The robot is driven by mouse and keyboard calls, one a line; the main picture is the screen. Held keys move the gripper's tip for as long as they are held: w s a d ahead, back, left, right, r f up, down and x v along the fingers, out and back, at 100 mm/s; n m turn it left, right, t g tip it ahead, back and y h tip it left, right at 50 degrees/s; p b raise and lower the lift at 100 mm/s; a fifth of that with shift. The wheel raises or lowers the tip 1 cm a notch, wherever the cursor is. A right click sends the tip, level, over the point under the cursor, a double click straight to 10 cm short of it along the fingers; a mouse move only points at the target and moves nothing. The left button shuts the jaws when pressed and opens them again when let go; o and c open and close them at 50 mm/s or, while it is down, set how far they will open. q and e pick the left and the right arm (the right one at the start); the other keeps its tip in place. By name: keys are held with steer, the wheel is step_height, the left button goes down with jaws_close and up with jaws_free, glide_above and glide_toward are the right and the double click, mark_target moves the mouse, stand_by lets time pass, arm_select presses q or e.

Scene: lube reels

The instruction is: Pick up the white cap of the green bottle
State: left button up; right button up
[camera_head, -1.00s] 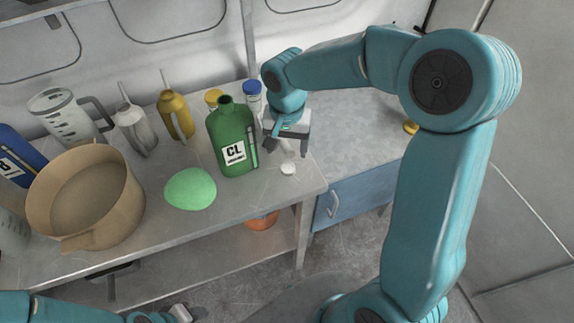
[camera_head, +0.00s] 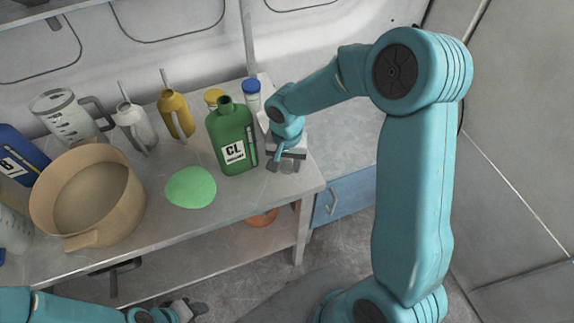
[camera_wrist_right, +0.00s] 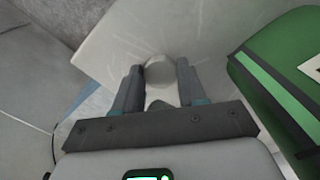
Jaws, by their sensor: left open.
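The green bottle (camera_head: 232,140) stands uncapped on the bench, with its label facing me. It also shows at the right edge of the right wrist view (camera_wrist_right: 285,85). The white cap (camera_wrist_right: 160,68) lies on the bench to the right of the bottle. In the head view the cap is hidden behind my right gripper (camera_head: 283,166). In the right wrist view my right gripper (camera_wrist_right: 160,75) is open, its fingertips on either side of the cap with small gaps. My left gripper (camera_head: 190,310) is open and low at the bottom edge, away from the bench.
A blue-capped container (camera_head: 252,96) stands behind. The bench front edge is close to the gripper.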

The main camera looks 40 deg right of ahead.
steer(key=shift+w, duration=0.1)
steer(key=shift+c, duration=0.7)
